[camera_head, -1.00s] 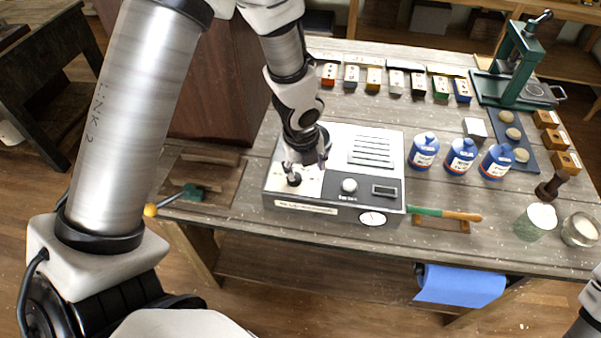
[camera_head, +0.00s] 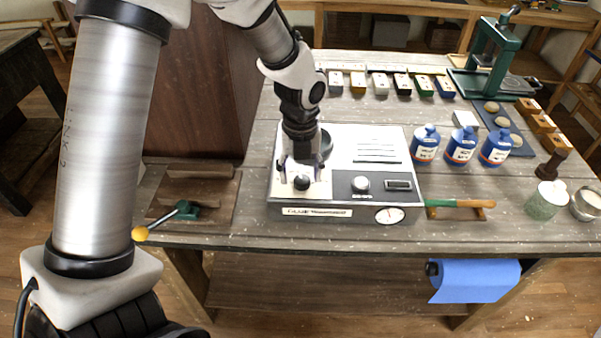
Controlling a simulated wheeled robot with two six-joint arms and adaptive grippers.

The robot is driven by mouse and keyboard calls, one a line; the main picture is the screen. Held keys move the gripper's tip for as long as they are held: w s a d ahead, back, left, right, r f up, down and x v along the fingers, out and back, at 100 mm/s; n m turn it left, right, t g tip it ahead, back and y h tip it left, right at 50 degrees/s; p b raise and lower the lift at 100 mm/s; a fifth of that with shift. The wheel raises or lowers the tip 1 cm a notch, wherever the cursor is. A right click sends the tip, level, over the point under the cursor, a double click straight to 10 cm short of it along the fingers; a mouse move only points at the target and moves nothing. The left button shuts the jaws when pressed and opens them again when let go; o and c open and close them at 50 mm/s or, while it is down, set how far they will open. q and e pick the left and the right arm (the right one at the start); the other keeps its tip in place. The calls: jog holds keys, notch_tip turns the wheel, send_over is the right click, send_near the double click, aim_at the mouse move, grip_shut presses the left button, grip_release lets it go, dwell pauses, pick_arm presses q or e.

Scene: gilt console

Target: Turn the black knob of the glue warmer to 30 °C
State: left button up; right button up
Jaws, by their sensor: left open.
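The glue warmer (camera_head: 343,213) is a pale box on the bench, with a label strip and a round dial on its front. Its black knob (camera_head: 302,183) sits on a light plate at the left of its top. A silver knob (camera_head: 361,184) and a small dark display are to the right. My left gripper (camera_head: 301,168) points down at the black knob, its fingers open and spread to either side just behind it in the picture. I cannot tell whether they touch it. The setting on the knob is too small to read. My right gripper is out of view.
Three blue bottles (camera_head: 461,146) stand right of the warmer. A green-based clamp with a yellow-tipped lever (camera_head: 183,211) is at left. A dark wooden cabinet (camera_head: 205,90) stands behind left.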

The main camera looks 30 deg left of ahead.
pick_arm(q)
jog(key=shift+f, duration=0.35)
jog(key=shift+w+d, duration=0.1)
jog(key=shift+d, duration=0.1)
jog(key=c, duration=1.2)
jog(key=shift+o, duration=0.2)
